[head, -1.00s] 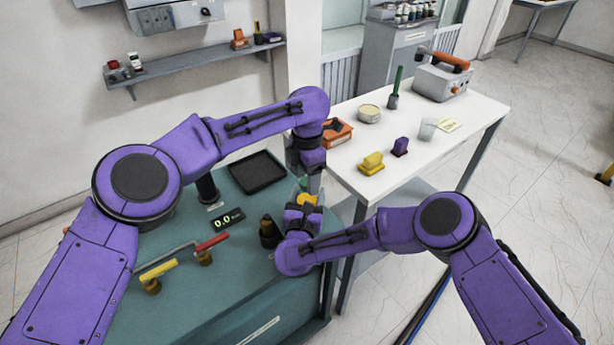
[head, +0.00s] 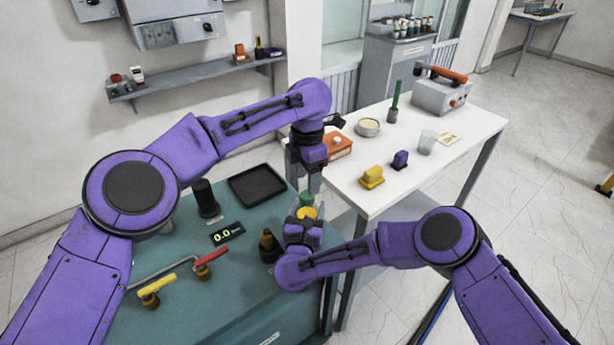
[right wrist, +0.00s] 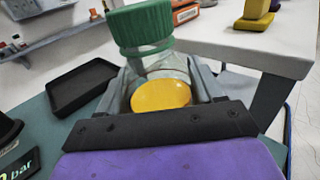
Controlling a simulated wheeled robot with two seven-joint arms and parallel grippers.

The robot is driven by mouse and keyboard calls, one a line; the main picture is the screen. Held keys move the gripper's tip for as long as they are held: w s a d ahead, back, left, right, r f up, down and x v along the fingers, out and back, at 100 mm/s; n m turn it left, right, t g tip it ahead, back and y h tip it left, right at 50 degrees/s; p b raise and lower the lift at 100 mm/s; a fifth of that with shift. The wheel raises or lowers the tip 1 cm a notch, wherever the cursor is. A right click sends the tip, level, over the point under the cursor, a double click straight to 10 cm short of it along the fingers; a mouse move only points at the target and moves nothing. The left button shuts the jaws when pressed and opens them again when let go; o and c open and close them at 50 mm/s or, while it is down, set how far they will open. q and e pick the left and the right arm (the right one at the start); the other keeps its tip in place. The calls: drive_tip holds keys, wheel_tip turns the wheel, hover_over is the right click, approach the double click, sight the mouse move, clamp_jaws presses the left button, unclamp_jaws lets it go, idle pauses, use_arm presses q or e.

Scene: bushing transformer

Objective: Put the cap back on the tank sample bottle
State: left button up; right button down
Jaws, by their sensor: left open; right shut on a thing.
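The sample bottle is clear, with a round yellow label (right wrist: 161,95), which also shows in the head view (head: 307,212). My right gripper (head: 303,222) is shut on the bottle and holds it upright at the cabinet's right end. The green ribbed cap (right wrist: 143,26) is at the top of the bottle's neck and looks slightly off to the left in the right wrist view. I cannot tell whether it is fully seated. It also shows in the head view (head: 306,198). My left gripper (head: 315,184) is open, fingers pointing down, just above the cap.
The teal cabinet top (head: 180,240) carries a black tray (head: 257,185), a gauge display (head: 227,234), a dark fitting (head: 268,246), and red (head: 211,254) and yellow (head: 157,284) valve handles. The white table (head: 420,175) beyond holds an orange box (head: 340,148), yellow and purple blocks, and a beaker.

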use_arm(q)
drive_tip(key=shift+w+a+r+t+y, duration=0.1)
drive_tip(key=shift+r+t+y, duration=0.05)
drive_tip(key=shift+r, duration=0.25)
drive_tip(key=shift+w+a+r+t+y, duration=0.1)
drive_tip(key=shift+r+t+y, duration=0.05)
drive_tip(key=shift+r, duration=0.2)
drive_tip(key=n, duration=0.6)
drive_tip(key=shift+r, duration=0.3)
drive_tip(key=n, duration=0.6)
drive_tip(key=shift+r, duration=0.15)
drive_tip(key=n, duration=0.6)
drive_tip(key=shift+a+r+n, duration=0.1)
drive_tip(key=shift+r+n, duration=0.1)
drive_tip(key=shift+n, duration=0.2)
drive_tip(key=n, duration=0.9)
drive_tip(key=shift+r, duration=0.15)
drive_tip(key=n, duration=0.7)
drive_tip(key=shift+s, duration=0.1)
drive_tip(key=n, duration=1.1)
drive_tip(key=shift+s+d+n, duration=0.15)
drive_tip(key=shift+d+n, duration=0.1)
drive_tip(key=shift+n, duration=0.15)
drive_tip(key=n, duration=0.4)
drive_tip(key=shift+n, duration=0.4)
drive_tip(key=shift+f, duration=4.05)
